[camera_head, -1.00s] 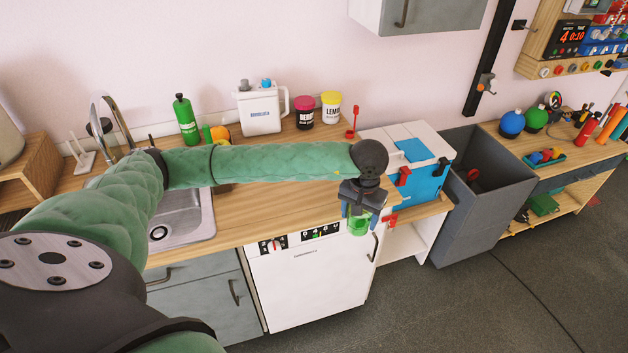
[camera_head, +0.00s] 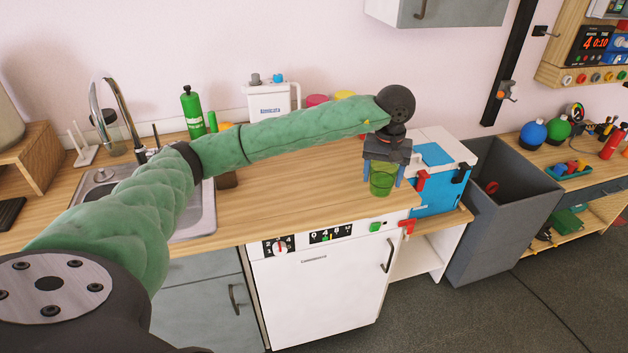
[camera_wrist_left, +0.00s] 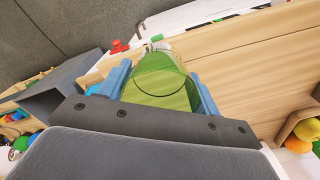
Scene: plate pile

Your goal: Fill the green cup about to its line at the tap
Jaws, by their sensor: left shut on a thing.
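The green cup (camera_head: 382,182) is translucent and looks upright in the head view, near the right end of the wooden counter. My left gripper (camera_head: 384,175) is shut on it, with a blue finger on each side. In the left wrist view the cup (camera_wrist_left: 160,85) sits between the fingers (camera_wrist_left: 162,90), and a dark ring shows around it. I cannot tell whether it holds any water. A curved metal tap (camera_head: 128,125) stands at the sink (camera_head: 205,215), far left of the cup. My right gripper is out of view.
A blue and white box (camera_head: 438,195) with red parts stands close right of the cup. A green bottle (camera_head: 192,112) and a white jug (camera_head: 270,103) stand at the back. The counter (camera_head: 290,200) is clear between sink and cup. My left forearm crosses above it.

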